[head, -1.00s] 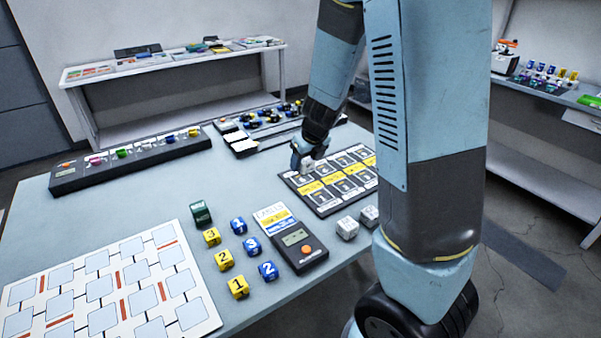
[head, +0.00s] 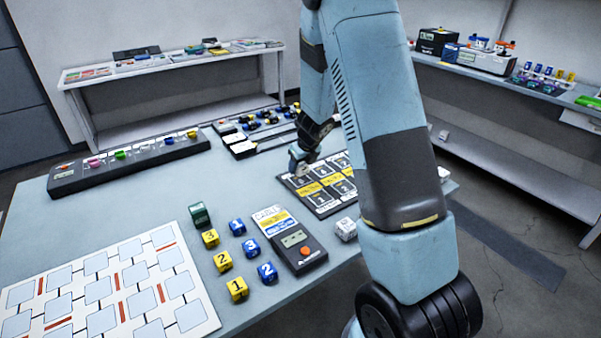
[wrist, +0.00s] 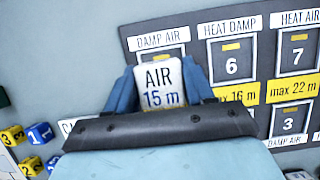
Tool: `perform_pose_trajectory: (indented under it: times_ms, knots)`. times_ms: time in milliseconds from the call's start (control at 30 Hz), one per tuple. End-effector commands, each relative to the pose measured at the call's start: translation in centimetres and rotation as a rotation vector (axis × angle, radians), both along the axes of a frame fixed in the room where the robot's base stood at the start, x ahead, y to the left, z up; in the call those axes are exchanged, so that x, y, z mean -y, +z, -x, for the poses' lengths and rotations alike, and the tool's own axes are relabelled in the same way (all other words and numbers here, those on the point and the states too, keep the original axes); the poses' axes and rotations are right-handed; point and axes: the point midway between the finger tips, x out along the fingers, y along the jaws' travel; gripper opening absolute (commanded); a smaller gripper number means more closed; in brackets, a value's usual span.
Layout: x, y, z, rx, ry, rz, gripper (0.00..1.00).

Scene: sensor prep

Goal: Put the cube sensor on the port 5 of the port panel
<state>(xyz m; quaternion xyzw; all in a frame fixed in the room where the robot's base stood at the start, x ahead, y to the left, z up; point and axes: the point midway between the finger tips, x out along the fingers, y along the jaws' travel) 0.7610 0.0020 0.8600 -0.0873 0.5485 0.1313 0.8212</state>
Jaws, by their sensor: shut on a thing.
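My gripper (wrist: 161,88) is shut on a white cube sensor (wrist: 163,80) marked "AIR 15 m", with a blue finger on each side of it. The dark port panel (head: 320,204) lies flat on the table under my gripper (head: 303,161). In the wrist view the panel (wrist: 262,52) shows ports 6, 7 and 3. The port labelled "DAMP AIR" (wrist: 176,50) is left of port 6. The cube covers most of that port in this view, and its number is hidden. I cannot tell whether the cube touches the panel.
A white cube (head: 346,229) and a handheld meter (head: 297,243) with an orange button sit in front of the panel. Several numbered yellow and blue cubes (head: 237,288) stand left of the meter. A white board (head: 60,318) lies front left. A dark rack (head: 130,166) lies far left.

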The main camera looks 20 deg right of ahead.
Motion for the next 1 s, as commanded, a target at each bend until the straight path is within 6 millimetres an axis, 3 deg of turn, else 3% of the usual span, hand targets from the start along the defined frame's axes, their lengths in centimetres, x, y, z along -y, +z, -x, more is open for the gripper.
perform_pose_trajectory:
  times_ms: [300, 1000]
  knots:
    - [0.1, -2.9, -0.1, -0.001, -0.003, -0.001, 0.17]
    - [0.2, -4.2, 0.0, -0.004, -0.003, 0.0, 0.17]
